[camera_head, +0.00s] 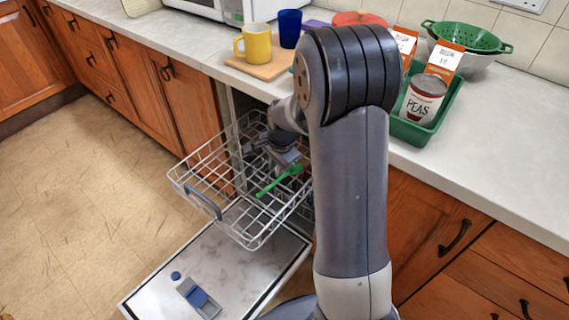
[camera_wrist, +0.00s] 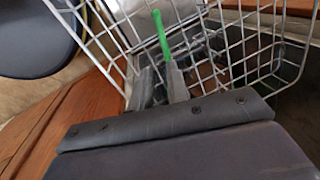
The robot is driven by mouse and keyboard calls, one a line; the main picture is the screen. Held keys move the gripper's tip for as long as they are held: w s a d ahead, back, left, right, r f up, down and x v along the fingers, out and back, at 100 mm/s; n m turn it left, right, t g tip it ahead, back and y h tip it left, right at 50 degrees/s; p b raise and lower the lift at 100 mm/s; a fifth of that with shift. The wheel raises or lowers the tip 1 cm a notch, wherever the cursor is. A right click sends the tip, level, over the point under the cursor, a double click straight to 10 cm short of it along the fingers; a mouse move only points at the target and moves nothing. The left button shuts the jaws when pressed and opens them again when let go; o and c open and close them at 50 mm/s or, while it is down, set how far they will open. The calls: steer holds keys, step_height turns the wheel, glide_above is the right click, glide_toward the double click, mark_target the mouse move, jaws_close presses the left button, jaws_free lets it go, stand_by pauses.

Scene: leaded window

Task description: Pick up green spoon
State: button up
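The green spoon (camera_head: 277,180) lies slanted in the upper wire rack (camera_head: 240,225) of the open dishwasher. In the wrist view its thin green handle (camera_wrist: 161,35) points away from me, and its near end disappears by the right fingertip. My gripper (camera_head: 291,160) is down inside the rack, close to the spoon's upper right end. In the wrist view the two grey fingers (camera_wrist: 160,78) stand apart with a gap between them. I cannot tell whether a finger touches the spoon.
The rack's wires surround my gripper. The dishwasher door (camera_head: 245,265) lies open below.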

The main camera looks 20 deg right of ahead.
mark_target(273, 184)
steer(key=w+f, duration=0.1)
steer(key=f, duration=0.2)
steer(key=w+f+b, duration=0.1)
steer(key=f, duration=0.3)
steer(key=w+f, duration=0.1)
steer(key=f, duration=0.2)
steer(key=shift+a+f+b, duration=0.15)
steer(key=shift+f+b, duration=0.1)
steer(key=shift+b, duration=0.15)
steer(key=shift+s, duration=0.1)
jaws_close()
